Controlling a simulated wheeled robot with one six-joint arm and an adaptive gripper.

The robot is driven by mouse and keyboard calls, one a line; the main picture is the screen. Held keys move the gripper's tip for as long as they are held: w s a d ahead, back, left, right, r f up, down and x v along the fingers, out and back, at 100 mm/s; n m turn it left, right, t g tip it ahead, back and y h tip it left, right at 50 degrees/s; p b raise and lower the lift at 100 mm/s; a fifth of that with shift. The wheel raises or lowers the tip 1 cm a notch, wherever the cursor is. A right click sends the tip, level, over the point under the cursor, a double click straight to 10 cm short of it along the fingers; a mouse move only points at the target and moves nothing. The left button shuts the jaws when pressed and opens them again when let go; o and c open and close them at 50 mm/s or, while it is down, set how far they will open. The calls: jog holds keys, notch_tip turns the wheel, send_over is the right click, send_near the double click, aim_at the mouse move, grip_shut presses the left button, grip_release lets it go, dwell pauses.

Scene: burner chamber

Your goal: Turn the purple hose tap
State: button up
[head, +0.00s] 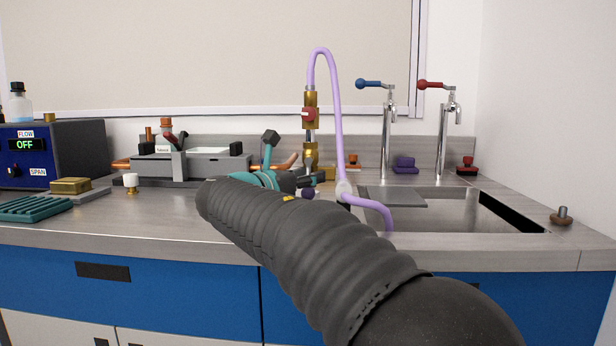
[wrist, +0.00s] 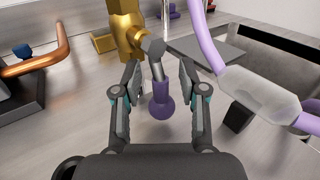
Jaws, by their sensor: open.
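The purple hose tap has a purple handle with a round end (wrist: 161,101) on a grey stem, joined to a brass body (wrist: 124,28). My gripper (wrist: 159,80) is open, with one finger on each side of the purple handle. Gaps show between the fingers and the handle in the wrist view. A purple hose (head: 335,110) loops from the brass fitting (head: 311,110) down to a pale connector (wrist: 262,92).
A sink (head: 480,212) lies to the right, with a blue-handled faucet (head: 386,125) and a red-handled faucet (head: 442,125) behind it. A copper pipe (wrist: 62,50) bends close by on the left. A grey hotplate-like unit (head: 190,168) and a flow box (head: 52,150) stand further left.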

jog(key=shift+w+d, duration=0.1)
jog(key=shift+w, duration=0.05)
grip_shut()
